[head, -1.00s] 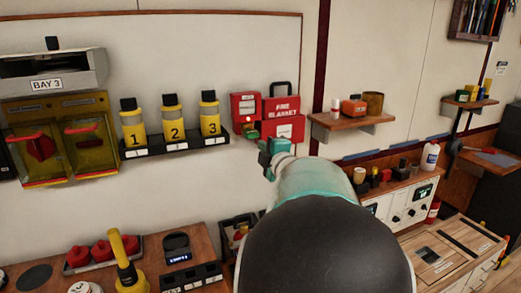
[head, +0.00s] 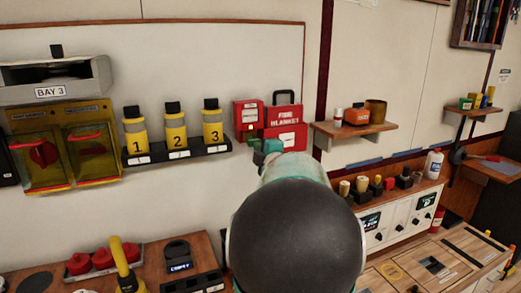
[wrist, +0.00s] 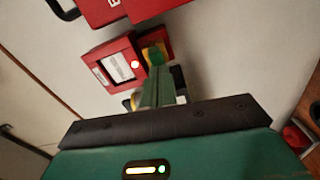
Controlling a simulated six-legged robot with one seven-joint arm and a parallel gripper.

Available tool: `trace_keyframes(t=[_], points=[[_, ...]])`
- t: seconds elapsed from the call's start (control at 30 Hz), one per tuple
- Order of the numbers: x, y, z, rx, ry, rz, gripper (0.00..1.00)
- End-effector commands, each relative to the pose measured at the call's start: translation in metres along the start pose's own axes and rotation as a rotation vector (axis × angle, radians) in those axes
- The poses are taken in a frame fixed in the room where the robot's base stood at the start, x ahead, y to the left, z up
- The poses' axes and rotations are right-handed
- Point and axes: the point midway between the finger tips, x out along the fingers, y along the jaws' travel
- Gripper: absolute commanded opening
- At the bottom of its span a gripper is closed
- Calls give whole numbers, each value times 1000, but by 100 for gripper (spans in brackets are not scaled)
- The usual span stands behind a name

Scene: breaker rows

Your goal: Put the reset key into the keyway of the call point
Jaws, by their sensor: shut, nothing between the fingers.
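The call point (head: 246,112) is a red box on the wall, left of the fire blanket box. In the wrist view the call point (wrist: 112,66) shows a white label and a lit lamp. A small green and yellow piece, which looks like the reset key (wrist: 154,52), sits at its lower red part. I cannot tell whether it is fully seated in the keyway, which is hidden. My gripper (wrist: 158,76) is shut and empty, its fingertips close to the key. I cannot tell if they touch. In the head view my arm partly hides this spot.
The fire blanket box (head: 285,128) is close on the right. A black rack (head: 178,156) with numbered yellow bottles is on the left. A wooden shelf (head: 350,129) with small items juts out at right. Cluttered worktops lie below. The wall below the rack is bare.

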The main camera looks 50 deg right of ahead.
Motion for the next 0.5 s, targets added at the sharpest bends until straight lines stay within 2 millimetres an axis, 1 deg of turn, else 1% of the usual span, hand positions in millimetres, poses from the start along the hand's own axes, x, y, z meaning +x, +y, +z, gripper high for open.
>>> trace_keyframes(t=[0.33,0.5], points=[[5,0,0,0,0,0,0],[0,0,0,0,-1,0,0]])
